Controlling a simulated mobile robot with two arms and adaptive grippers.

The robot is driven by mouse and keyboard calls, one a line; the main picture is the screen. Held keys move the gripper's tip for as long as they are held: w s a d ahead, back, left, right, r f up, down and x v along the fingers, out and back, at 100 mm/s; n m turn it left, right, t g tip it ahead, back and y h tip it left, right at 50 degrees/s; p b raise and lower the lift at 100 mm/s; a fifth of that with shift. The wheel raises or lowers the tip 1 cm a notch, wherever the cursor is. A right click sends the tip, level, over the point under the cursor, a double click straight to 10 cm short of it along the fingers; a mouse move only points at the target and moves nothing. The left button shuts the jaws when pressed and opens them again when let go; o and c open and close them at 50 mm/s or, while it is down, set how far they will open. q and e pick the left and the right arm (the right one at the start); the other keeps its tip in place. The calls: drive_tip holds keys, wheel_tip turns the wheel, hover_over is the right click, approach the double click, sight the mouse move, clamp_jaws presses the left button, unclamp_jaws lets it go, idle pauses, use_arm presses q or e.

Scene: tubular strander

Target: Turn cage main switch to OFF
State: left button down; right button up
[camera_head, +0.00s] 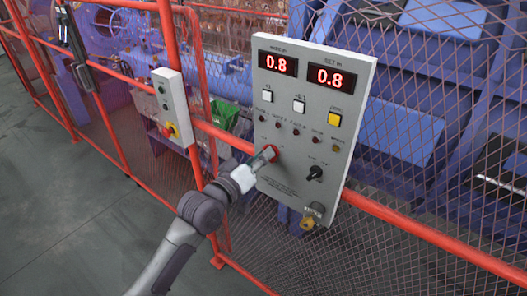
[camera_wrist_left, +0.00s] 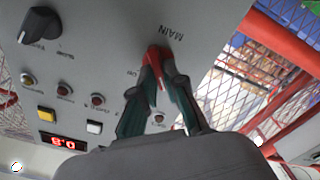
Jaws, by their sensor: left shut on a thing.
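The grey control panel (camera_head: 294,165) stands on the red fence and shows two red displays that both read 0.8. The main switch is a red knob (camera_head: 269,153) at the panel's lower left. In the left wrist view the red knob (camera_wrist_left: 157,54) sits by the label MAIN, seen upside down. My left gripper (camera_head: 264,157) is shut on this red knob, with a fingertip on each side of it. The fingers hide part of the knob and its position marks, so I cannot tell which position it points to. My right gripper is not in view.
A black rotary knob (camera_head: 315,172) is right of the red one, with a key switch (camera_head: 313,212) below. White buttons, a yellow button (camera_head: 334,120) and small lamps lie above. A smaller box (camera_head: 171,106) with a red emergency stop hangs left. Mesh fencing surrounds the machine.

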use_arm(q)
drive_tip(key=shift+n, duration=0.6)
drive_tip(key=shift+p, duration=0.3)
drive_tip(key=c, duration=1.2)
unclamp_jaws()
drive_tip(key=shift+a, duration=0.1)
drive_tip(key=v, duration=1.2)
